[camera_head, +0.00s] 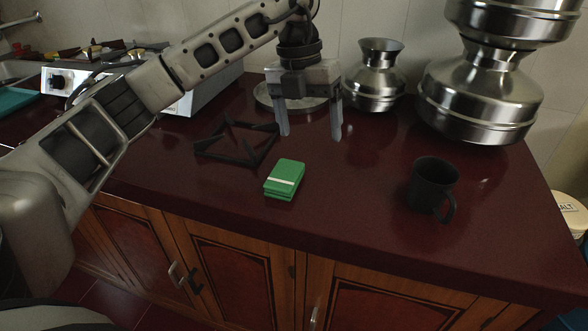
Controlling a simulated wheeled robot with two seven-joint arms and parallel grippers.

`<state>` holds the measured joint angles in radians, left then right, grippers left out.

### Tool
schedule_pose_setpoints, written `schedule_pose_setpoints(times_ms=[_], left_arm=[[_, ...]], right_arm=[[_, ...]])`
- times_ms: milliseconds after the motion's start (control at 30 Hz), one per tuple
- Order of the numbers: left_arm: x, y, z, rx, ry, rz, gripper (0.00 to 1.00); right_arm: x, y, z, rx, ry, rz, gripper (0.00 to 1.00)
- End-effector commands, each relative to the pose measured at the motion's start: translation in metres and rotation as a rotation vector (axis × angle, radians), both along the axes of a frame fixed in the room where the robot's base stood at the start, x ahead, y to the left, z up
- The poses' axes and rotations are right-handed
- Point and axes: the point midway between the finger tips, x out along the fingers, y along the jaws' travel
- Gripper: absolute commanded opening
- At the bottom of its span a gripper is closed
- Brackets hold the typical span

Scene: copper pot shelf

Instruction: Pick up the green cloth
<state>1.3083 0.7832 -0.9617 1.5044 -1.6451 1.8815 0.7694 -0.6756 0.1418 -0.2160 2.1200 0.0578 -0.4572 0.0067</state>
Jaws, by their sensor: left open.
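The green cloth (285,178) is a small folded block with a pale stripe. It lies on the dark red countertop (340,205), near the front edge. My left gripper (310,134) is open and empty, with its two fingers pointing down. In the picture it shows above and slightly right of the cloth, apart from it. The fingertips are over the counter behind the cloth. My right gripper is not in view.
A black burner grate (236,143) lies left of and behind the cloth. A dark mug (432,187) stands to the right. Metal pots (375,80) (478,95) stand at the back, with a round metal lid or plate (270,98). The counter between cloth and mug is clear.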

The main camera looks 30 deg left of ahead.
Motion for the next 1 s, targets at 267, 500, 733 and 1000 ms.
schedule_pose_setpoints(times_ms=[267,500,733,1000], left_arm=[[0.000,0.051,0.016,0.178,-0.001,0.126,0.80],[-0.001,0.050,-0.036,0.176,-0.001,0.122,0.80],[-0.001,0.049,-0.070,0.173,-0.005,0.121,0.80],[-0.006,0.050,-0.093,0.173,-0.002,0.120,0.80]], right_arm=[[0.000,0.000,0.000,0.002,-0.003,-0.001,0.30],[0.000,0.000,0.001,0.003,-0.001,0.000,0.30],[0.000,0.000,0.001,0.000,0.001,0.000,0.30],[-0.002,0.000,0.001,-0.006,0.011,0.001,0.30]])
